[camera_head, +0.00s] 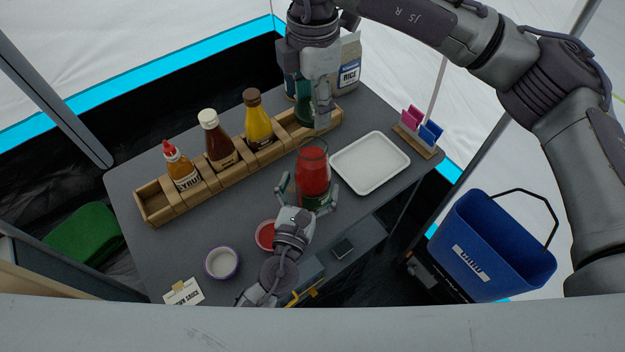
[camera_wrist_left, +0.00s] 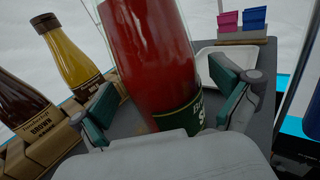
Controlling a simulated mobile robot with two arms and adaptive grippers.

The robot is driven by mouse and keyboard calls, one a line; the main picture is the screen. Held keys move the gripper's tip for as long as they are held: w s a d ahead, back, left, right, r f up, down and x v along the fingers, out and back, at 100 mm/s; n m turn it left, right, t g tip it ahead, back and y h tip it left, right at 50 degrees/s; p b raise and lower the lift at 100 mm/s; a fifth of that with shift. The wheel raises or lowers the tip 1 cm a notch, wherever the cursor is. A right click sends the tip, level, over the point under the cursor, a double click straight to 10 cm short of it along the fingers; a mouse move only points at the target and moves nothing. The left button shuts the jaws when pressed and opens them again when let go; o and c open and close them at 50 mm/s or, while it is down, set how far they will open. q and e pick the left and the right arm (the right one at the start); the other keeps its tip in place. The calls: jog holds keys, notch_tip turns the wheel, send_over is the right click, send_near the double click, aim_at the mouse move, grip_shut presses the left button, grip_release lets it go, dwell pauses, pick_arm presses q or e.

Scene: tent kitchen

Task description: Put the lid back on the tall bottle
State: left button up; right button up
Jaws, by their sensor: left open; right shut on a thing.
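The tall bottle (camera_head: 313,172) is clear glass with red sauce and a dark green label. It stands on the grey table, its upper end without a lid in the head view. In the left wrist view the bottle (camera_wrist_left: 158,65) rises between my open left gripper's fingers (camera_wrist_left: 170,112), with its top out of frame. In the head view my left gripper (camera_head: 307,197) is around the bottle's lower part. My right gripper (camera_head: 307,103) is above and behind the bottle, pointing down, shut on a dark green thing (camera_head: 303,112). I cannot tell whether this is the lid.
A wooden rack (camera_head: 215,178) holds several sauce bottles behind. A white tray (camera_head: 370,162) lies right of the bottle. A red round dish (camera_head: 265,236) is close to my left gripper. A purple-rimmed bowl (camera_head: 222,263) stands front left. A rice bag (camera_head: 349,66) stands behind.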

pick_arm(q)
jog(key=c, duration=1.6)
pick_arm(e)
send_over(312, 135)
jog(key=s, duration=0.2)
jog(key=shift+s+f, duration=0.2)
jog(key=shift+f, duration=2.3)
jog(key=shift+f, duration=0.1)
jog(key=shift+f, duration=0.8)
jog(key=shift+f, duration=0.55)
pick_arm(q)
grip_shut()
pick_arm(e)
jog(key=m, duration=0.6)
jog(key=shift+m, duration=0.3)
